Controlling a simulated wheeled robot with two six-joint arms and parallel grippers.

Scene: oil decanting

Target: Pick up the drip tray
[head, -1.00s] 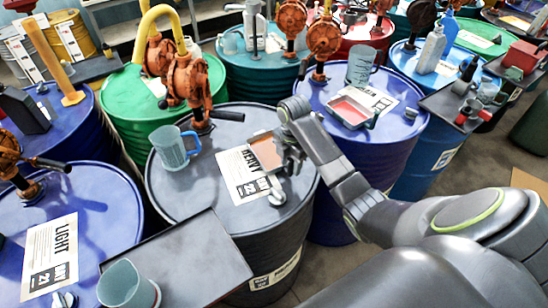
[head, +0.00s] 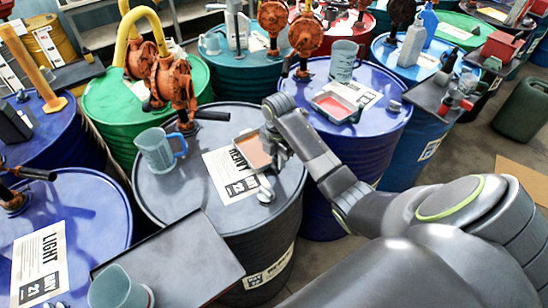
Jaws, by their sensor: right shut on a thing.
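The drip tray (head: 250,152) is a small shallow grey tray with a pinkish-red inside. It shows in the head view over the dark grey drum (head: 165,195), in front of part of a white printed card (head: 228,182). My right gripper (head: 271,148) is at the tray's right side and shut on it. The gripper hides that side of the tray. I cannot tell for certain whether the tray touches the drum lid. My left gripper is not in view.
A blue-grey measuring jug (head: 157,152) and an orange pump (head: 178,85) stand on the same drum. A silver cap (head: 265,195) lies close to the tray. A similar red-lined tray (head: 332,106) sits on the blue drum behind. A flat dark tray (head: 180,262) is in front.

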